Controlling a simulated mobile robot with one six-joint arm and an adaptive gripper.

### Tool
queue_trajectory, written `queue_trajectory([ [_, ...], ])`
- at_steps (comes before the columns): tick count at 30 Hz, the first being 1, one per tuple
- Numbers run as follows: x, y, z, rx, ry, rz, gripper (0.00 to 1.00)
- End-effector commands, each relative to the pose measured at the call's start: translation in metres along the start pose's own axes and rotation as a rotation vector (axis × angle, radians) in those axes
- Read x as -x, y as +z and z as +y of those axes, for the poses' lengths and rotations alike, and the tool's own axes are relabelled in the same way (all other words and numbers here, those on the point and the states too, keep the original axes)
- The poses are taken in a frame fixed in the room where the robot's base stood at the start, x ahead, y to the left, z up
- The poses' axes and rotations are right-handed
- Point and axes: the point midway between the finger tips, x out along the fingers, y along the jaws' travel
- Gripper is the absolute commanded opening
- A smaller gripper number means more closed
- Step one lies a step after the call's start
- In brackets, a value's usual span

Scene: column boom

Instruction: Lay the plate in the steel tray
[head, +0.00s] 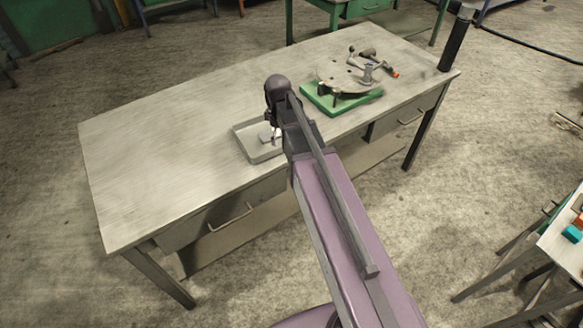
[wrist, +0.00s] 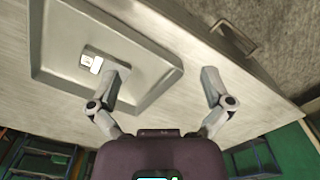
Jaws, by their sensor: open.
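The steel tray (head: 243,132) is a shallow grey tray with raised sides near the front edge of the bench. It also shows in the wrist view (wrist: 60,68). A small pale plate (head: 266,133) is inside the tray and looks flat on its floor. In the wrist view the plate (wrist: 88,62) is near the left finger, which may hide part of it. My gripper (wrist: 164,72) is open and empty, the left finger over the tray and the right finger beyond its rim. In the head view my arm hides most of the gripper (head: 272,122).
The tray is on a long grey workbench (head: 170,115) with drawers. A round fixture (head: 348,75) on a green base (head: 325,100) stands to the right, with small tools on it. A dark post (head: 456,40) rises at the right corner. The bench's left half is clear.

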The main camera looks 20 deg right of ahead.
Motion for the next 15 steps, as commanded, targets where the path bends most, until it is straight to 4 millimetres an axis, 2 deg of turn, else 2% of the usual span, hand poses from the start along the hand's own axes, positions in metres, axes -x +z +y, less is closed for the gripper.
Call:
queue_trajectory([
  [1,0.000,0.012,-0.016,-0.072,0.000,0.000,1.00],
  [3,0.000,0.023,-0.030,-0.180,0.000,0.000,1.00],
  [15,0.000,0.078,-0.101,-0.748,0.000,-0.001,1.00],
])
